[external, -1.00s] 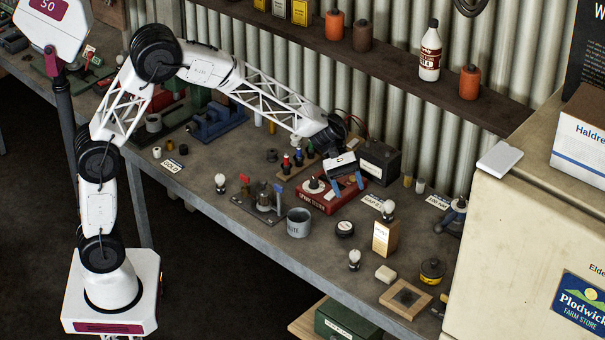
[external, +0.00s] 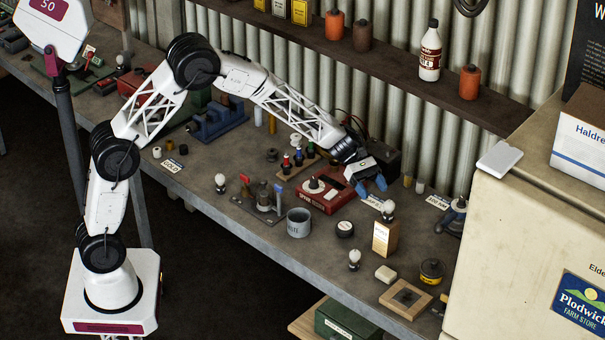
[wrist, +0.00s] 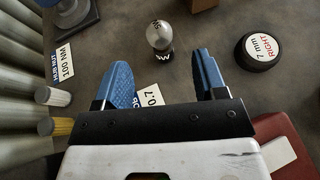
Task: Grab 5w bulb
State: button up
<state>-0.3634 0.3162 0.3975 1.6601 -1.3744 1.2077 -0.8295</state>
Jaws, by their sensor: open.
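A clear bulb (wrist: 160,36) stands upright in the wrist view on a dark base marked with a W. A small mark shows on its top, too small to read surely. In the external view this bulb (external: 388,209) is beside a cardboard box (external: 386,238). My gripper (external: 371,187) is open and empty, its blue fingers just behind and left of the bulb. In the wrist view the fingers (wrist: 162,72) point toward the bulb, which lies beyond the tips and between their lines. Two similar bulbs stand at the bench front (external: 354,259) and farther left (external: 220,183).
A paper label (wrist: 151,95) lies under the fingers. The corrugated wall closes the back.

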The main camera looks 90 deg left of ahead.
jog(key=shift+x, duration=1.25)
jog(key=shift+d+f, duration=0.1)
jog(key=shift+x, duration=2.45)
jog(key=shift+w, duration=0.15)
jog(key=shift+c, duration=0.4)
jog(key=c, duration=0.9)
jog(key=shift+r, duration=5.05)
